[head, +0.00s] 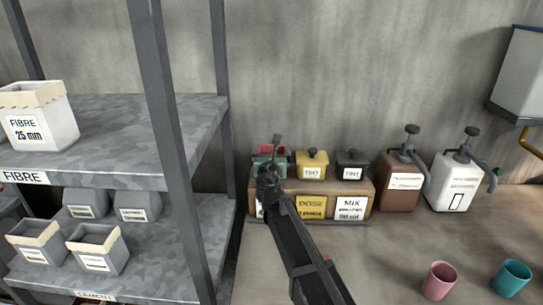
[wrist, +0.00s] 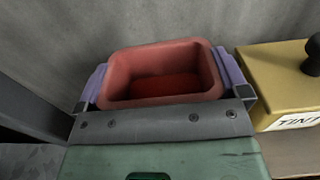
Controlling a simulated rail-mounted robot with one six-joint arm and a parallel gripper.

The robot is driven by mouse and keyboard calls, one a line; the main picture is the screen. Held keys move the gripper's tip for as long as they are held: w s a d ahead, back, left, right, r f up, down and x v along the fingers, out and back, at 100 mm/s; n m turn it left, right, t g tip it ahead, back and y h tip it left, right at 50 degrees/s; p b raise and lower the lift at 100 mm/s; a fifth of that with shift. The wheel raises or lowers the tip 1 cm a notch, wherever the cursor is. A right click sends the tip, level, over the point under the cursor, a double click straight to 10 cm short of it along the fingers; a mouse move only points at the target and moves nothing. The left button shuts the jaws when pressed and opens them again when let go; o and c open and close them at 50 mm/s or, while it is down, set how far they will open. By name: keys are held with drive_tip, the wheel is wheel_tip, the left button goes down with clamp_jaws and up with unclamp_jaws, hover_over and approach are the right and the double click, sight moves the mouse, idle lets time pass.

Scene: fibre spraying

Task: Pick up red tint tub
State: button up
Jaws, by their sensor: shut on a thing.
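The red tint tub (wrist: 163,62) is open-topped, with red tint inside, and fills the middle of the wrist view. My gripper (wrist: 164,86) has its two purple-padded fingers against the left and right sides of the tub, shut on it. In the head view, the tub (head: 264,150) shows only in part behind my gripper (head: 271,158), at the left end of the tint row. Its label and base are hidden, so I cannot tell whether it still rests on the wooden stand (head: 330,187).
A yellow tint tub (head: 312,166) stands close on the right, with a dark tint tub (head: 352,166) beyond it. Brown (head: 399,185) and white (head: 457,183) pump containers follow. The grey shelf rack (head: 175,130) stands close on the left. Pink (head: 439,281) and teal (head: 511,278) cups stand front right.

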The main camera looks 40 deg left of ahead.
wheel_tip(320, 180, up, 18)
drive_tip(key=p, duration=1.6)
drive_tip(key=shift+f, duration=0.25)
